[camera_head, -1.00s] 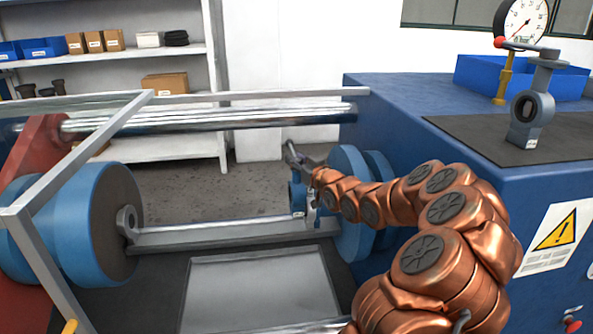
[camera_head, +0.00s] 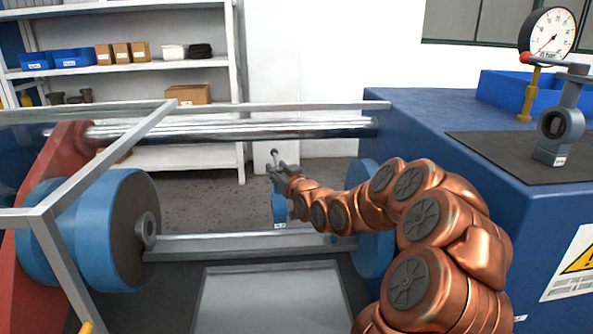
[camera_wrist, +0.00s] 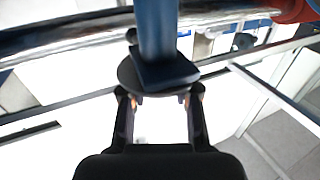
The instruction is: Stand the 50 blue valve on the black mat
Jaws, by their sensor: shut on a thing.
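A blue valve (camera_head: 279,208) with a small white label hangs under my gripper (camera_head: 278,178), which is shut on it in front of the long bar. A grey lever with a knob sticks up beside the gripper; its details are too small to tell. In the wrist view, my gripper (camera_wrist: 160,97) has its fingers on both sides of a dark round part, and the blue valve (camera_wrist: 157,30) fills the upper middle. The valve's size marking is not readable. The black mat (camera_head: 490,150) lies on the blue bench at right, far from my gripper.
A grey valve (camera_head: 560,128) with a lever stands on the mat's right part; the mat's left part is bare. A pressure gauge (camera_head: 547,33) and blue bin (camera_head: 507,92) are behind. A metal frame (camera_head: 150,127), blue rollers (camera_head: 112,225) and polished bar (camera_head: 230,130) surround the arm.

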